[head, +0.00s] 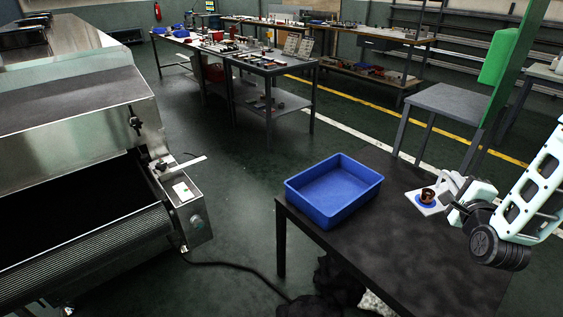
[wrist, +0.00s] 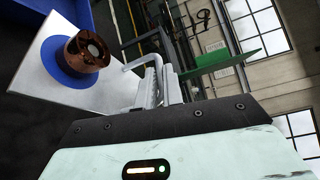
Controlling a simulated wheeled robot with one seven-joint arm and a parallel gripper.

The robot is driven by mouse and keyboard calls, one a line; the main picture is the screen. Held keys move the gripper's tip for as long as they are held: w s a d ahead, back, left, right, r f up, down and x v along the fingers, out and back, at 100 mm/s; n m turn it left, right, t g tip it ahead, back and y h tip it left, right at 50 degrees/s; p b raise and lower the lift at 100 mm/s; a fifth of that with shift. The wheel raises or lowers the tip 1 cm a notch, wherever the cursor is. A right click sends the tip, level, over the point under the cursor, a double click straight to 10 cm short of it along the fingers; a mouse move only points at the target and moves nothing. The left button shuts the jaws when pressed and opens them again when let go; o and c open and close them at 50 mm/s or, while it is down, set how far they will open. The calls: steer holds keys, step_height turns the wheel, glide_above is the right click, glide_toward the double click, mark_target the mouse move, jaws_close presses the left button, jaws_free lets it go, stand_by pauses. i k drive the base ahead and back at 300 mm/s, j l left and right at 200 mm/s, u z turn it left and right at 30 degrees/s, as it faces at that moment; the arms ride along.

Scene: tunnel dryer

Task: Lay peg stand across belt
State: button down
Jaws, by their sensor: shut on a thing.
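The peg stand shows as a white plate (head: 422,206) with a blue disc and a brown copper-coloured ring on it, above the right part of the dark table. In the wrist view the white plate (wrist: 115,82) is tilted, with the ring (wrist: 87,52) around a pale round centre and the blue disc beneath it. My gripper (head: 452,190) is shut on the stand at its edge, by a bent white handle; in the wrist view the fingers (wrist: 152,86) meet there. The black belt (head: 70,215) of the steel dryer lies at the far left, well away from my gripper.
A blue bin (head: 335,214) stands on the dark table (head: 400,265), left of my gripper. A control box (head: 190,205) sits at the dryer's near corner. Open floor (head: 240,165) and a black cable (head: 235,266) lie between dryer and table. A green panel (head: 505,60) rises at right.

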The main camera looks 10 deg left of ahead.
mark_target(69, 216)
steer(key=j+u, duration=0.2)
steer(key=u, duration=2.45)
steer(key=i, duration=0.85)
